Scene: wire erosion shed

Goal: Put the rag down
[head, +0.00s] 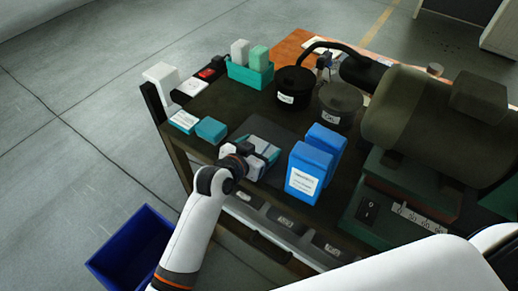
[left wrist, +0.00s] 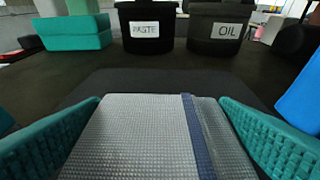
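The rag (left wrist: 150,135) is a grey woven, folded block with a dark blue stripe near its right side, in the left wrist view. My left gripper (head: 264,152) is over the dark mat (head: 284,134) near the front of the bench. Its teal finger pads, also in the left wrist view (left wrist: 160,104), press along both sides of the rag. The mat shows beyond the rag; whether the rag touches it is hidden. In the head view the gripper mostly covers the rag. My right gripper is out of view.
Two blue cartons (head: 306,172) stand close right of the left gripper. Black pots marked PASTE (head: 294,88) and OIL (head: 340,100) stand behind. Teal boxes (head: 211,129) are to the left, a large dark green machine (head: 415,125) to the right. A blue bin (head: 130,250) is on the floor.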

